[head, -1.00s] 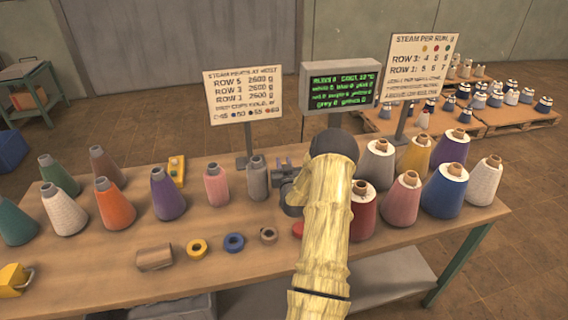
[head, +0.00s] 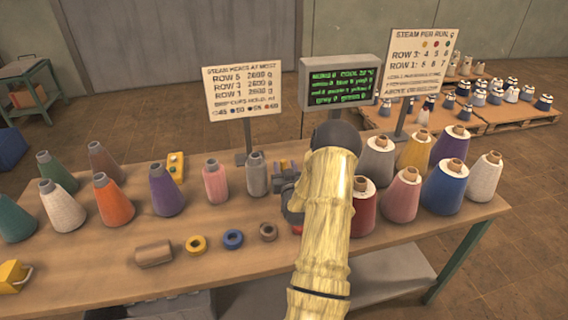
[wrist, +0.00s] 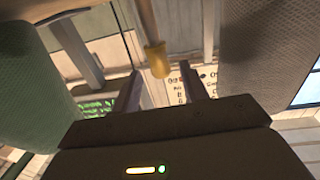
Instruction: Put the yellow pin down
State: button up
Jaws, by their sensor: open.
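The yellow pin (wrist: 157,58) shows there as a yellow end on a brownish shaft, in the gap just past the fingertips. No finger visibly touches it. In the head view a small yellowish patch shows by the gripper, too small to identify. What the pin rests on cannot be told.
Yarn cones, such as a pink one (head: 215,184) and a blue one (head: 444,188), stand both sides of my arm. A display (head: 340,82) and signs stand behind. The table's (head: 110,262) front strip is mostly clear.

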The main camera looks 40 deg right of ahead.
jog(key=shift+v, duration=1.5)
jog(key=shift+r, duration=0.1)
